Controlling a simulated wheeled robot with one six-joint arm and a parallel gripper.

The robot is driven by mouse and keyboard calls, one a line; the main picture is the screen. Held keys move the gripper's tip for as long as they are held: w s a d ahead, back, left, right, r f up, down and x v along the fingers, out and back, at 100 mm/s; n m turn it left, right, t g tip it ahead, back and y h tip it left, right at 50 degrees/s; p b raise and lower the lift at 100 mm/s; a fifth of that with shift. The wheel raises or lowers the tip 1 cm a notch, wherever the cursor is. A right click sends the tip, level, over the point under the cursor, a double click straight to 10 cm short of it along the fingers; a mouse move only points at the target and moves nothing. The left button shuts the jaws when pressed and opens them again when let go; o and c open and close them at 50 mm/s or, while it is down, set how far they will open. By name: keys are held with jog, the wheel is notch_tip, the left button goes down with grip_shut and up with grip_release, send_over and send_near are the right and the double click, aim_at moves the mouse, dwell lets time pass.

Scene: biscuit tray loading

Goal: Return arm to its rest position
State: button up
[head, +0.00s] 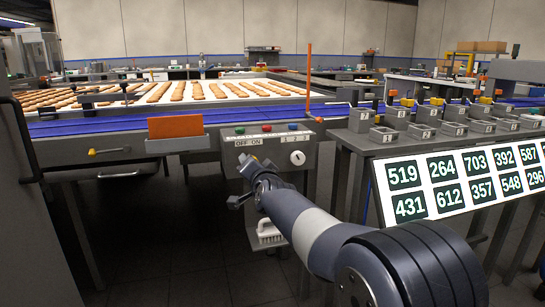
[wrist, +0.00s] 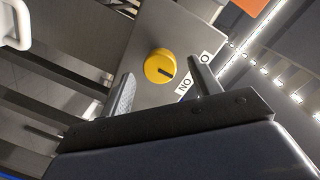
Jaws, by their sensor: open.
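My arm reaches forward from the lower right in the head view, and my gripper (head: 240,182) is in front of the control panel (head: 311,137). In the wrist view my gripper (wrist: 163,84) is open, with its two fingers spread and nothing held between them. A yellow knob with a dark slot (wrist: 158,67) shows on the grey panel between and beyond the fingers. I see no clear contact with it. Beside the knob is a white OFF/ON label (head: 248,142). The knob is mostly hidden behind my gripper in the head view.
A conveyor with rows of biscuits (head: 160,93) stands behind the panel. An orange plate (head: 175,127) is left of it. A number board (head: 462,182) and a table with small grey blocks (head: 383,135) are at right. Floor at lower left is clear.

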jog(key=shift+w+a+f+n+t+h+p, duration=0.1)
jog(key=shift+w+n+t+h+p, duration=0.15)
jog(key=shift+n+p, duration=2.5)
jog(key=shift+w+a+f+n+t+h+p, duration=0.15)
jog(key=shift+w+n+p, duration=0.25)
jog(key=shift+n+p, duration=2.35)
jog(key=shift+w+r+n+t+h+p, duration=0.1)
jog(key=shift+w+n+t+h+p, duration=0.15)
jog(key=shift+n+p, duration=2.5)
jog(key=shift+n, duration=0.25)
